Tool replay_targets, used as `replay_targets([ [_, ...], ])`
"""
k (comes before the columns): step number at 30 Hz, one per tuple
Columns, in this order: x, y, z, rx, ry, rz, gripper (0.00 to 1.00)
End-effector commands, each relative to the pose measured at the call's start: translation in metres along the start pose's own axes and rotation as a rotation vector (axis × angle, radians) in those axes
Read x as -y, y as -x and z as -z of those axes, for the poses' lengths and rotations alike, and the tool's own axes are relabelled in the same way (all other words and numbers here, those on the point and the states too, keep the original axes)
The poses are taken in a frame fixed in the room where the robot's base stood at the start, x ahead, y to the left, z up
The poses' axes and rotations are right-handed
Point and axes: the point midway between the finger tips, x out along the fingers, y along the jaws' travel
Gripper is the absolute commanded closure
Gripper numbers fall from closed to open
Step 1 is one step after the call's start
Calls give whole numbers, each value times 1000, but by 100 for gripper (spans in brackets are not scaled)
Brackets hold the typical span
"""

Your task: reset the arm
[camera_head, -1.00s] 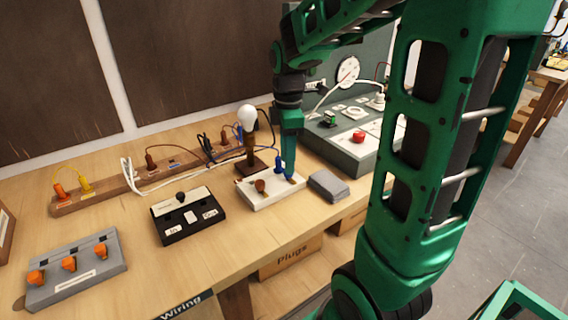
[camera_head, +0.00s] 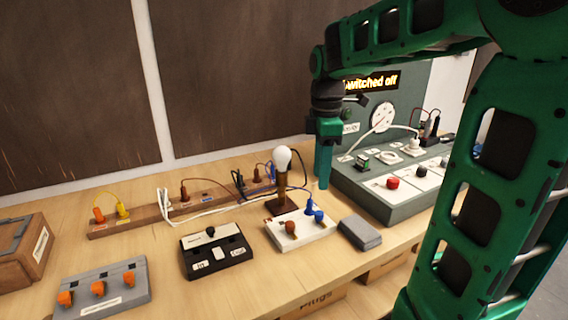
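My gripper (camera_head: 323,182) points down above the bench, just behind and to the right of the white block with the blue plug. Its fingers look narrow and close together from this side, and I cannot tell whether they are open or shut. I see nothing hanging below the fingertips. My green arm (camera_head: 490,190) fills the right side of the head view and reaches over to the gripper from above.
A lamp bulb (camera_head: 282,160) on a dark stand is just left of my gripper. The grey test panel (camera_head: 385,205) stands close on the right, with a lit "switched off" sign (camera_head: 371,82). A black switch box (camera_head: 216,250), orange-plug block (camera_head: 103,288) and grey block (camera_head: 360,232) lie in front.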

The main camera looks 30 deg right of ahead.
Motion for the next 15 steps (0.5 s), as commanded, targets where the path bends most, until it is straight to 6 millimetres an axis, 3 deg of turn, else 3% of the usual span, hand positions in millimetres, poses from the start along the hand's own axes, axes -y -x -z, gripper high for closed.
replay_targets([
  [8,7,-3,-6,0,-66,0,61],
  [11,24,-8,-21,1,-222,0,61],
  [15,60,-23,-48,0,-563,-1,61],
])
